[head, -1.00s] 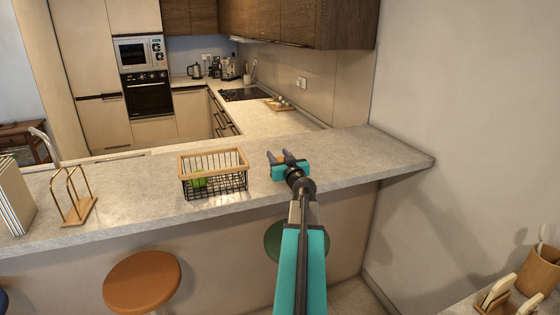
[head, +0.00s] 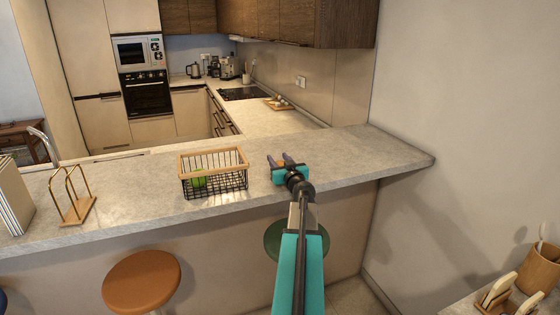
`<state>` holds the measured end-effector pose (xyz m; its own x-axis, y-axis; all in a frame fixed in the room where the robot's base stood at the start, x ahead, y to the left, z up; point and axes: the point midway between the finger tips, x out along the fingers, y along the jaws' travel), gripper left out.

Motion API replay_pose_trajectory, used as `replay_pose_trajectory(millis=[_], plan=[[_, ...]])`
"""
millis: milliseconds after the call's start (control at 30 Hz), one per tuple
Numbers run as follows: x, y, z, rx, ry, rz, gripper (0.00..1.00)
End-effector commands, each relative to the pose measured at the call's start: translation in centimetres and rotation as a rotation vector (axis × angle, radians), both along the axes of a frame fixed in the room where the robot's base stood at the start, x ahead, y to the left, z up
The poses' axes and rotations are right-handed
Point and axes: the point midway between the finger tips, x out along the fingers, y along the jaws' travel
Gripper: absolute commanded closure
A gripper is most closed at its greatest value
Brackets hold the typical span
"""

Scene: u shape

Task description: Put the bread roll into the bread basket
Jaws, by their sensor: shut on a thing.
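The bread basket (head: 213,184), black wire with a light wooden rim, stands on the stone counter. A green thing (head: 199,182) lies inside it, seen through the wires. My gripper (head: 281,160) is just right of the basket, over the counter and apart from the basket. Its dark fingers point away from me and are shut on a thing. Only a small brownish bit shows between them, which I take for the bread roll; most of it is hidden by the teal gripper body.
The counter (head: 345,160) is clear to the right of my gripper. A wooden stand with brass loops (head: 78,208) and a striped upright thing (head: 14,199) are at the left. An orange stool (head: 141,281) and a green stool (head: 272,243) stand in front.

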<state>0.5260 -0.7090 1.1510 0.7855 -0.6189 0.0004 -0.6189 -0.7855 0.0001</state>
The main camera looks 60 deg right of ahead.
Motion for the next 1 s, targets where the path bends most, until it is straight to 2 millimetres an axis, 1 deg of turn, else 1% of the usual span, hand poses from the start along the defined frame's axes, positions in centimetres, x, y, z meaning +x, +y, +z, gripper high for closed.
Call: replay_pose_trajectory(millis=[333, 367, 400, 467, 1000], plan=[[-0.11, -0.09, -0.42, 0.0, 0.0, -0.001, 0.82], [-0.11, -0.09, -0.4, 0.0, 0.0, -0.002, 0.58], [-0.12, -0.1, -0.33, 0.0, 0.0, -0.002, 0.51], [-0.13, -0.12, -0.33, 0.0, 0.0, -0.002, 0.41], [-0.21, -0.17, -0.24, 0.001, 0.001, -0.003, 0.41]])
